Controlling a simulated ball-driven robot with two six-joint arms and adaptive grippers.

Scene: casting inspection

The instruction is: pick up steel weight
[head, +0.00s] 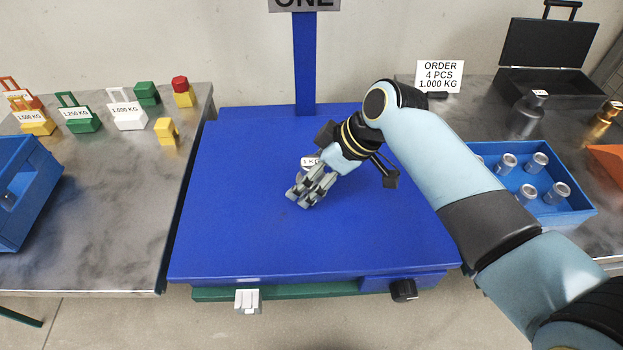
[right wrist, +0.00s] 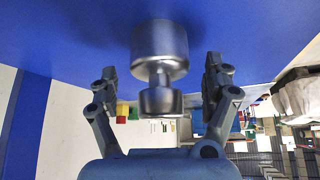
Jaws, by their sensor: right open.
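The steel weight (right wrist: 160,50) shows in the right wrist view as a shiny cylinder with a narrow neck and a knob. It stands on the blue platform (head: 240,230). In the head view only a small "1 KG" tag (head: 309,161) and a little metal show, as my right gripper hides most of it. My right gripper (head: 303,197) is open over the platform. In the right wrist view the fingers of my right gripper (right wrist: 162,70) stand on both sides of the weight, with a gap at each side. My left gripper is not in view.
A blue tray (head: 571,213) of several metal cylinders stands right of the platform. Coloured tagged blocks (head: 128,117) and a blue bin (head: 28,200) stand left. The platform's left half is clear.

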